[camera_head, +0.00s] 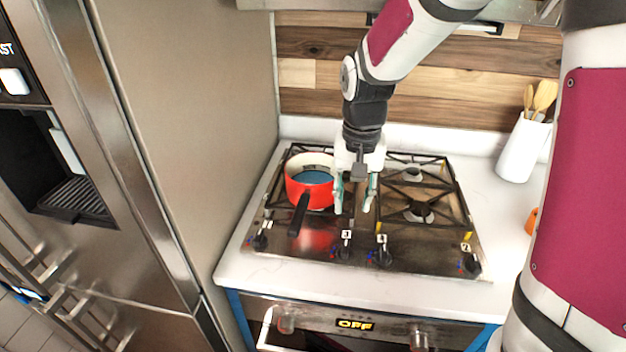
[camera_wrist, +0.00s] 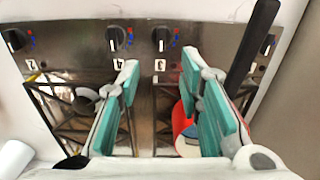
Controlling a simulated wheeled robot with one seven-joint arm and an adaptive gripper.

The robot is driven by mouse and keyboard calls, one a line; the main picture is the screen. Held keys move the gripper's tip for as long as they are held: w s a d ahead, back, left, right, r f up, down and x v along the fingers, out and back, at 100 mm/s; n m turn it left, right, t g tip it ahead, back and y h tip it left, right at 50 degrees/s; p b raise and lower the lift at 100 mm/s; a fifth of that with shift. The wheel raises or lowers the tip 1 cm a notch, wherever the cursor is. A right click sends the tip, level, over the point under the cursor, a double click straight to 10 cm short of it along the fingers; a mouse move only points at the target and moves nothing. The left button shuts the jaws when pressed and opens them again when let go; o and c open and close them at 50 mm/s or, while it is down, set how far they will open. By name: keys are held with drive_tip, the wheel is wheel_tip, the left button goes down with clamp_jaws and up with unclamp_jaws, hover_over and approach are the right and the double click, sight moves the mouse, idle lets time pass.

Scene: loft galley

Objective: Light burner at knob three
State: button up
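The black knob labelled 3 (camera_head: 343,250) is on the front strip of the gas stove (camera_head: 310,255), left of the knob labelled 4 (camera_head: 382,257). In the wrist view, knob three (camera_wrist: 160,40) lies beyond the fingertips, and knob four (camera_wrist: 116,40) is to its left. My gripper (camera_head: 353,207) points down over the middle of the stove, behind knob three and apart from it. Its teal-padded fingers are spread with nothing between them, as the wrist view (camera_wrist: 158,78) also shows. I see no flame on the visible burners.
A red pot (camera_head: 309,194) stands on the left burners close to my gripper, its black handle towards the front. Knob two (camera_head: 472,265) and a left knob (camera_head: 260,241) flank the strip. A white utensil holder (camera_head: 523,148) stands right; a steel fridge (camera_head: 190,120) borders the left.

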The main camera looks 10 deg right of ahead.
sight(346, 246)
drive_tip(key=f, duration=0.5)
drive_tip(key=f+p, duration=0.1)
drive_tip(key=f, duration=0.4)
drive_tip(key=w+f, duration=0.1)
drive_tip(key=f, duration=0.4)
clamp_jaws()
